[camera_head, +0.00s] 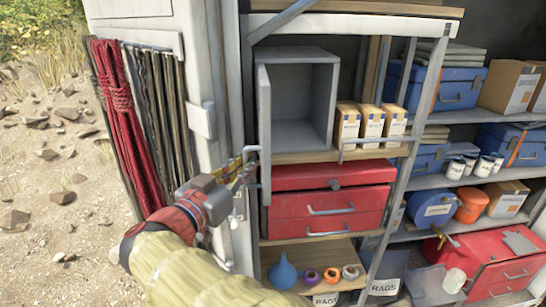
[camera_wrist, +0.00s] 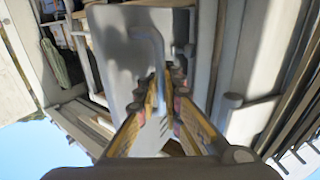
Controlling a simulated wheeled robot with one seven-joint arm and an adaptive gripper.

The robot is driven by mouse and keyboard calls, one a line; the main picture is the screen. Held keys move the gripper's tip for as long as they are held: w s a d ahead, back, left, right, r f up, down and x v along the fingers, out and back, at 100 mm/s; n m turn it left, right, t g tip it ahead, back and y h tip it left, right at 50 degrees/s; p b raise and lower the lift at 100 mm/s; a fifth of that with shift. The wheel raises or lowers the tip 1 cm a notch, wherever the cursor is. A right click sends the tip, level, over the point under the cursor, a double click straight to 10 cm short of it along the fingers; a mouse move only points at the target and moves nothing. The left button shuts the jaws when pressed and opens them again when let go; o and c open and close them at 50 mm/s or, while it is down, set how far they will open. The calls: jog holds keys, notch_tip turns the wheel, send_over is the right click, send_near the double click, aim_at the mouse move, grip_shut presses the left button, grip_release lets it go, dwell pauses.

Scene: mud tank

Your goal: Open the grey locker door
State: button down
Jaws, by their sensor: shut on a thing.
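The grey locker (camera_head: 303,100) stands on a wooden shelf with its front open and its inside bare. Its grey door (camera_head: 264,130) is swung out toward me at the left side and shows nearly edge-on. The door's face (camera_wrist: 118,55) fills the middle of the wrist view, with a grey bar handle (camera_wrist: 152,42) on it. My gripper (camera_head: 246,168) is at the outer side of the door, shut on the handle. In the wrist view its yellow fingers (camera_wrist: 158,90) close around the handle's end. The exact contact is partly hidden by the fingers.
Small cartons (camera_head: 372,122) stand right of the locker. A red toolbox (camera_head: 325,200) sits below it. A pale post (camera_head: 215,90) and hanging red rope (camera_head: 115,95) are close to the left of my arm. Sandy ground (camera_head: 50,180) lies open at the far left.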

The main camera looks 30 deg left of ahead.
jog(key=shift+s+a+r+m+h, duration=0.25)
jog(key=shift+a+m+h, duration=0.2)
jog(key=shift+h, duration=0.25)
jog(key=shift+s+a+r+m+h, duration=0.25)
jog(key=shift+a+m+h, duration=0.1)
jog(key=shift+m+h, duration=0.3)
jog(key=shift+r, duration=0.15)
dwell(0.4)
jog(key=c, duration=2.3)
grip_release()
jog(key=shift+a, duration=0.15)
jog(key=shift+c, duration=0.2)
jog(key=shift+o, duration=0.6)
jog(key=shift+s+a+f, duration=0.15)
jog(key=shift+a+f, duration=0.15)
jog(key=shift+a, duration=0.3)
jog(key=shift+d+f, duration=0.1)
jog(key=shift+d, duration=0.2)
jog(key=shift+c, duration=0.3)
jog(key=shift+a+f, duration=0.1)
jog(key=shift+f, duration=0.15)
